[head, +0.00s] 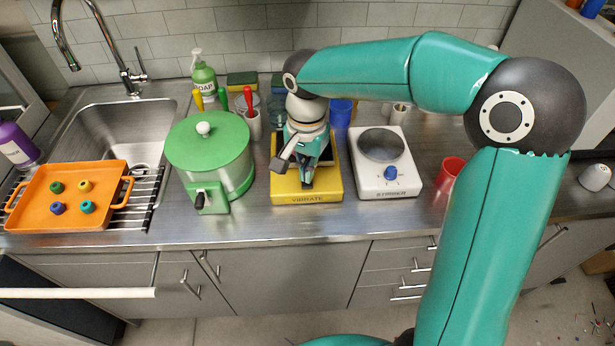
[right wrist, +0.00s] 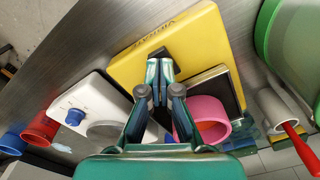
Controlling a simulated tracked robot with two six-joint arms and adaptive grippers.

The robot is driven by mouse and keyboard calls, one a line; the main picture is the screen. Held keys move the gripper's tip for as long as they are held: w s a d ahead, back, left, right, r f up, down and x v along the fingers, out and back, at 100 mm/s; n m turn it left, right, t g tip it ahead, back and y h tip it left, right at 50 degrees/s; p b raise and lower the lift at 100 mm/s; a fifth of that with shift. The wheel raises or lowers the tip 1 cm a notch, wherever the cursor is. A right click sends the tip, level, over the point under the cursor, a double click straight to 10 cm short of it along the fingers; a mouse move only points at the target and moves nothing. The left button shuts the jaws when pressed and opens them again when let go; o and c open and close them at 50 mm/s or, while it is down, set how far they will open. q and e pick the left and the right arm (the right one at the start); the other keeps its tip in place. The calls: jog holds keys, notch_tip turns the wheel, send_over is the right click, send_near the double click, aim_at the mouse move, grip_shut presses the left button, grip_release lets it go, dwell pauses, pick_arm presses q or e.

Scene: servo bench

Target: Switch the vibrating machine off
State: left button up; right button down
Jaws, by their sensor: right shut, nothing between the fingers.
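The vibrating machine is a yellow box (head: 333,190) marked VIBRATE, on the steel counter between the green pot and the stirrer. It also fills the upper middle of the right wrist view (right wrist: 205,42). My right gripper (head: 307,183) is over its front part, pointing down, fingertips together and empty. In the right wrist view the closed fingertips (right wrist: 160,66) lie over a dark strip (right wrist: 163,52) on the yellow top, near the lettering. The fingers partly cover this strip, so I cannot tell its switch position or whether the tips touch it. My left gripper is not in view.
A white stirrer (head: 388,178) with a blue knob stands close on the right, a red cup (head: 452,172) beyond it. A green lidded pot (head: 212,158) stands close on the left. An orange tray (head: 70,180) is far left.

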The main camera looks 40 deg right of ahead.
jog(key=shift+s+f+b, duration=0.1)
jog(key=shift+f+b, duration=0.8)
jog(key=shift+f, duration=0.25)
dwell(0.4)
jog(key=shift+r, duration=0.1)
jog(key=shift+r+p, duration=2.85)
jog(key=shift+r, duration=0.6)
